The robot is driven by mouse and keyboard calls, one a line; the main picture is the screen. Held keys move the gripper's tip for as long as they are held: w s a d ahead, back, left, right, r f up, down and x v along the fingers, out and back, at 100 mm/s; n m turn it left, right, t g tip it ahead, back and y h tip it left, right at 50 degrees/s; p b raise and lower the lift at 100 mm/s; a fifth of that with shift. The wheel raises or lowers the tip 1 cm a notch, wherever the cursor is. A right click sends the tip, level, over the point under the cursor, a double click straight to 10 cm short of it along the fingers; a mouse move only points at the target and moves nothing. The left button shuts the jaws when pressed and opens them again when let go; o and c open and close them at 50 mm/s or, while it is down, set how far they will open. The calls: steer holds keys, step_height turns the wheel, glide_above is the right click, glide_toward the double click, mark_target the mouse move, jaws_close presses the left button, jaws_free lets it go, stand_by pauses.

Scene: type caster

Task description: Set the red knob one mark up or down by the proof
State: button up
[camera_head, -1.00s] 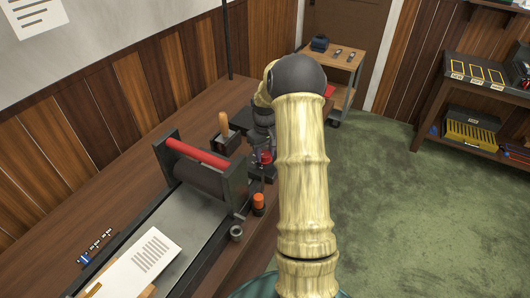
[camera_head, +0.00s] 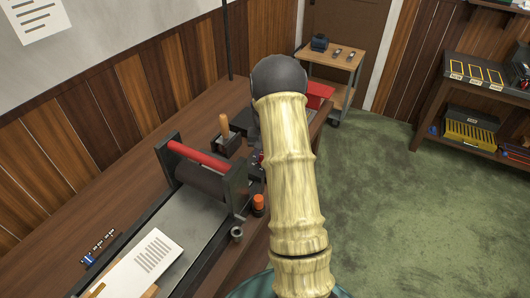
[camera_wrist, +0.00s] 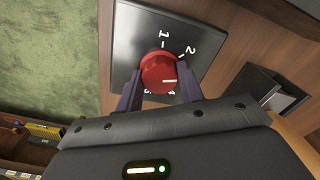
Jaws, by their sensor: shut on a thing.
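The red knob (camera_wrist: 158,74) sits on a dark plate (camera_wrist: 128,40) marked with white numerals. 1 and 2 are readable, and two more numerals are partly covered by the knob. A short white line on the knob's face points to the right in the wrist view. My gripper (camera_wrist: 160,88) is shut on the knob, with one finger on each side. In the head view my arm hides most of the gripper and the knob. A printed white sheet (camera_head: 151,257), apparently the proof, lies on the press bed; its text is too small to read.
The press (camera_head: 205,180) with a red bar stands on the wooden bench (camera_head: 60,240). An orange-capped bottle (camera_head: 258,204) and a small grey cup (camera_head: 237,234) stand beside it. A wooden-handled tool (camera_head: 225,130) stands behind. Green floor at right is open.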

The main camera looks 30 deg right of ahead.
steer(key=shift+w+r+m+p, duration=0.1)
steer(key=shift+m+p, duration=0.3)
steer(key=shift+m, duration=1.3)
steer(key=o, duration=1)
step_height(320, 180, up, 17)
steer(key=shift+r+b, duration=0.2)
steer(key=shift+b, duration=0.35)
